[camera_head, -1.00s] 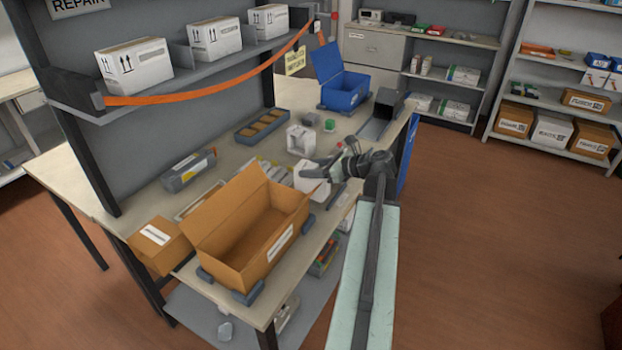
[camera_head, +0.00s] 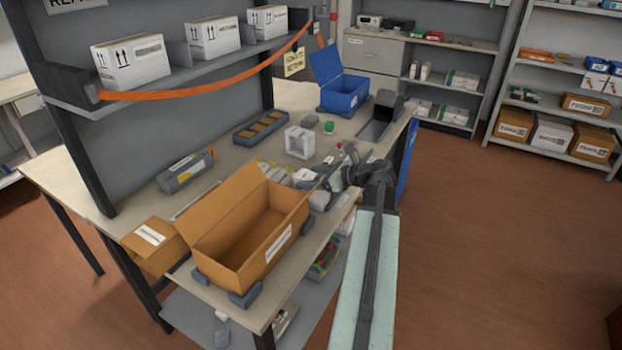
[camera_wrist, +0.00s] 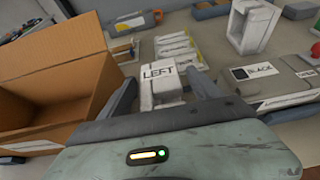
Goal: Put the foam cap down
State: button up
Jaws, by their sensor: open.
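The white foam cap marked LEFT (camera_wrist: 158,72) lies on the bench just ahead of my gripper (camera_wrist: 168,88), between its spread fingers. The gripper is open, with a finger on each side of the cap. Whether either finger touches it I cannot tell. In the head view my gripper (camera_head: 322,187) is low over the bench, right of the open cardboard box (camera_head: 255,262), and the cap is partly hidden there. A second white foam piece, frame-shaped (camera_wrist: 250,26), stands upright farther back; it also shows in the head view (camera_head: 299,142).
The open cardboard box (camera_wrist: 40,75) stands close on the left. A grey cartridge marked BLACK (camera_wrist: 270,78) lies close on the right. Packets with yellow marks (camera_wrist: 180,50) lie behind the cap. A blue open bin (camera_head: 345,97) stands at the back.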

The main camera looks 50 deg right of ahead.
jog(key=p+v, duration=0.4)
jog(key=v, duration=0.8)
jog(key=shift+s, duration=0.15)
